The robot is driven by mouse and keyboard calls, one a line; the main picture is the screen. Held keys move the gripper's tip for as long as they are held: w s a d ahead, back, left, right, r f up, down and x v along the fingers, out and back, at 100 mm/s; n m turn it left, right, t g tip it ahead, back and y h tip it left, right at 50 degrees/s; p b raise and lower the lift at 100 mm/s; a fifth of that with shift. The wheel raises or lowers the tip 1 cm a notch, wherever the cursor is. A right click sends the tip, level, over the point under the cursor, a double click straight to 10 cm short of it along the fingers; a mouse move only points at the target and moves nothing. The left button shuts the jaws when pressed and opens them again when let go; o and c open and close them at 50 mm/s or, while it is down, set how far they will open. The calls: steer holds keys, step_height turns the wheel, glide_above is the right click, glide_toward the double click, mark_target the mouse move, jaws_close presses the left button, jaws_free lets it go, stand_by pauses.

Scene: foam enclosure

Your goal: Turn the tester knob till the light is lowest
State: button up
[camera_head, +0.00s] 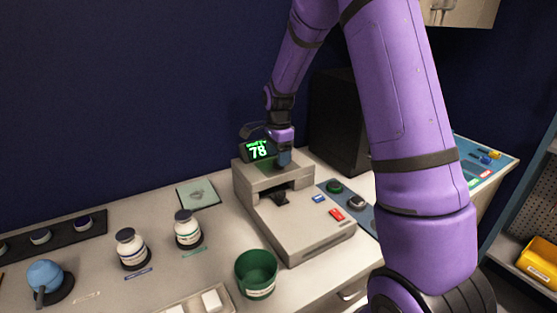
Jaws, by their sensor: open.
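The grey tester (315,226) stands on the worktop with a dark slot in its front. A small black display (258,150) at its back left shows a green 78 under a line of small green text. My gripper (284,161) points down onto the tester's top, just right of the display. It is open, but its fingertips are small and partly dark here. I cannot make out the knob; it may be hidden by my gripper. I cannot tell whether the fingers touch anything. Blue and red buttons (337,214) sit on the tester's right side.
A blue panel with green and dark round controls (356,202) lies right of the tester. A dark box (338,122) stands behind it. A green cup (256,275), two white bottles (188,230) and a blue-topped object (46,276) stand left. My purple arm covers the right side.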

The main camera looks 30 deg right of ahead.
steer(key=shift+f, duration=1)
steer(key=c, duration=0.9)
